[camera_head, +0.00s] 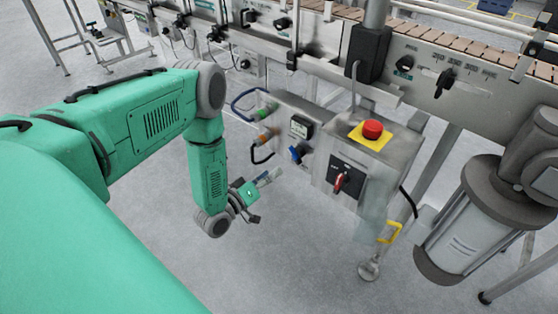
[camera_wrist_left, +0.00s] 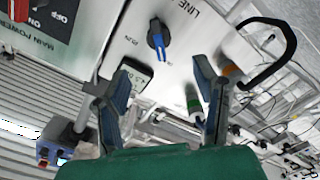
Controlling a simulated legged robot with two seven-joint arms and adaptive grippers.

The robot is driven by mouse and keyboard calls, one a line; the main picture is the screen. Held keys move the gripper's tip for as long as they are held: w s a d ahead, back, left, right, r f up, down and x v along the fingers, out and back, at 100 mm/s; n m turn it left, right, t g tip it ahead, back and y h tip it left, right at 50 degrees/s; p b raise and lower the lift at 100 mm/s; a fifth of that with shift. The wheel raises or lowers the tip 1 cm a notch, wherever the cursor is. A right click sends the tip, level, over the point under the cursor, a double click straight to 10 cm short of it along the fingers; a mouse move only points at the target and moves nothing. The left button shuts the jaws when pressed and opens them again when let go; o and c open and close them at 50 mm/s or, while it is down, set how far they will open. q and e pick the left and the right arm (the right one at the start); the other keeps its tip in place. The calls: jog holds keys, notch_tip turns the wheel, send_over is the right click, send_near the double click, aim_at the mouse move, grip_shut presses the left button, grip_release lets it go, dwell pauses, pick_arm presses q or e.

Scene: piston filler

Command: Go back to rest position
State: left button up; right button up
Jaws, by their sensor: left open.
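My left gripper (camera_head: 264,196) is in front of the machine's control panel, at the end of my green arm. Its two fingers are apart with nothing between them; they also show in the left wrist view (camera_wrist_left: 160,75). The panel carries a blue knob (camera_head: 297,153), which shows beyond the fingertips in the left wrist view (camera_wrist_left: 157,40). A small display (camera_head: 301,127) and a green button (camera_head: 266,112) are also on it. The gripper looks clear of the panel, though the exact gap is hard to judge. My right gripper is in neither view.
A grey box with a red emergency button (camera_head: 372,130) and a red main switch (camera_head: 340,182) stands right of the gripper. Black handles (camera_wrist_left: 285,60) stick out of the panel. A conveyor (camera_head: 440,50) runs behind. The floor (camera_head: 270,270) below the gripper is clear.

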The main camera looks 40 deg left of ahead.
pick_arm(q)
jog(key=shift+s, duration=0.2)
dwell(0.4)
jog(key=s+d+r+m+g+p, duration=0.2)
jog(key=s+d+m+g+p, duration=0.4)
jog(key=s+d+g, duration=0.4)
jog(key=s+r+m+g+p, duration=0.1)
jog(key=s+r+g+p, duration=0.1)
jog(key=s, duration=0.6)
jog(key=s+r+m+g+y+p, duration=0.1)
jog(key=s+r+g, duration=0.3)
jog(key=s, duration=0.5)
jog(key=shift+s+d+r+m+g+y+p, duration=0.2)
jog(key=shift+s+r+m+g+y+p, duration=0.15)
jog(key=shift+g+p, duration=0.45)
jog(key=shift+w+d+f, duration=0.1)
jog(key=shift+w+d, duration=0.1)
